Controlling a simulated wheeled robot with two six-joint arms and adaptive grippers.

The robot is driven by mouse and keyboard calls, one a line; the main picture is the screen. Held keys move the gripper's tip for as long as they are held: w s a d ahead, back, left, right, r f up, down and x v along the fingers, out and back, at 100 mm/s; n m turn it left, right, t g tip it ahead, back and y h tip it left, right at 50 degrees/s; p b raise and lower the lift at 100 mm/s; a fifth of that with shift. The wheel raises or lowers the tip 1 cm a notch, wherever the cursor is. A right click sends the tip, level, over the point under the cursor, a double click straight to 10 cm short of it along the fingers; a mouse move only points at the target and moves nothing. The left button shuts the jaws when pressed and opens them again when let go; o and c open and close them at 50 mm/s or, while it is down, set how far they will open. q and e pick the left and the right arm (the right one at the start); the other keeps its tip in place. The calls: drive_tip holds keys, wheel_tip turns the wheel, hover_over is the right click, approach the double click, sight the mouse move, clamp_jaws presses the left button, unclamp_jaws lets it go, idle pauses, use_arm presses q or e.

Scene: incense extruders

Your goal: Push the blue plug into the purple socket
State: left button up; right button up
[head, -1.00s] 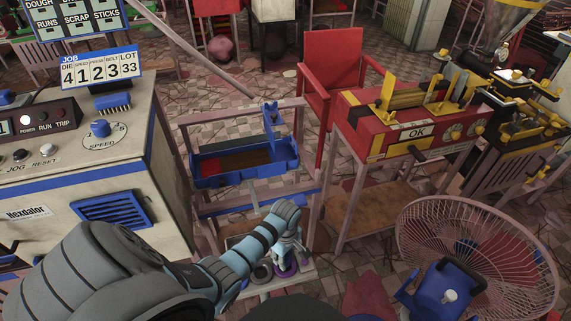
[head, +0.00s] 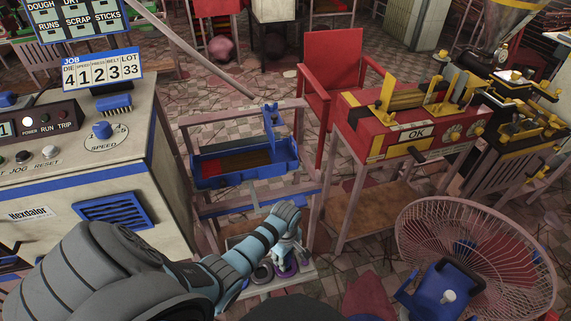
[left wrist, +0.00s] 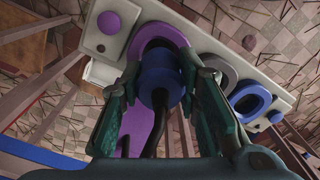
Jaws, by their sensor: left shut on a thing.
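My left gripper (left wrist: 160,72) is shut on the blue plug (left wrist: 160,76), which has a dark cable trailing back toward the wrist. Beyond the plug in the left wrist view is the purple socket (left wrist: 158,33), a thick ring on a pale panel (left wrist: 190,22). The plug overlaps the near part of the ring and looks lined up with it; I cannot tell whether its front end is inside. In the head view my left gripper (head: 288,250) points down at the panel, close above the purple socket (head: 284,270). My right gripper is not in view.
Beside the purple socket are a grey socket (left wrist: 214,70) and a blue socket (left wrist: 250,99). A pinkish wooden frame with a blue tray (head: 245,178) stands just beyond. A caged fan (head: 475,250) is at right, a control cabinet (head: 105,180) at left.

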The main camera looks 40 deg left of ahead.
use_arm(q)
drive_tip(key=shift+f+b, duration=0.75)
drive_tip(key=shift+f, duration=0.55)
drive_tip(key=o, duration=1.2)
drive_tip(key=shift+o, duration=0.2)
wheel_tip(320, 180, up, 12)
